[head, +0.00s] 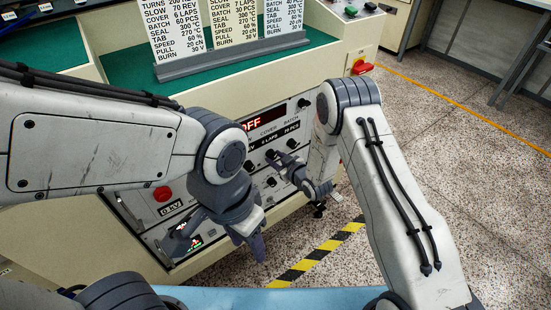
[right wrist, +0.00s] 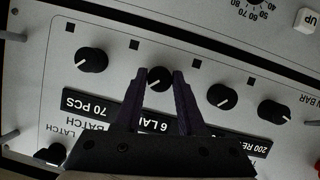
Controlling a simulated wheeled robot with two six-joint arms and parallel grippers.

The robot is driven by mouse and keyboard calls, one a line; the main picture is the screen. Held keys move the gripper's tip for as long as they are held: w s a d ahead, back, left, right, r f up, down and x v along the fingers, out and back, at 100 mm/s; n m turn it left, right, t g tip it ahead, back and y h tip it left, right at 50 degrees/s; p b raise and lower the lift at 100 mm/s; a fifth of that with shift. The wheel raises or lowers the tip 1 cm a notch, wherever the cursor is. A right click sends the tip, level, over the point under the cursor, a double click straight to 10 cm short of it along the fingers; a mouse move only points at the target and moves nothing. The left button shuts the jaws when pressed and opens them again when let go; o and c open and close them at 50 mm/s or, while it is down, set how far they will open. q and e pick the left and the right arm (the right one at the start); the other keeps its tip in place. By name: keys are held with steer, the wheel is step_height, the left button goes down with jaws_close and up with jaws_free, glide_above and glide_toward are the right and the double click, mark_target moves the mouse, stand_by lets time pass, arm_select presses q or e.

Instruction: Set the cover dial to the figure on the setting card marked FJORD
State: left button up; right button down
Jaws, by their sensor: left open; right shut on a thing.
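The cover dial (right wrist: 159,79) is a small black knob on the pale panel, and its label (right wrist: 153,125) reads 6 LAPS, upside down in the right wrist view. My right gripper (head: 279,158) is shut on this knob, one finger on each side. In the head view, the cover dial (head: 270,154) is partly hidden by the gripper. Several white setting cards (head: 176,30) stand at the top; their headings are cut off, so I cannot tell which is FJORD. The left card reads COVER 6 LAPS. My left gripper (head: 256,244) is open and empty, low before the cabinet.
The batch knob (right wrist: 91,60), labelled 70 PCS, and other knobs (right wrist: 222,96) flank the cover dial closely. A red display (head: 251,124) ends in OFF. A red button (head: 162,194) is at the panel's left, and a red switch (head: 362,67) on the cabinet's right.

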steer(key=c, duration=0.5)
jaws_free()
steer(key=p+v, duration=0.1)
steer(key=v, duration=0.9)
steer(key=shift+s, duration=0.25)
steer(key=shift+d, duration=0.1)
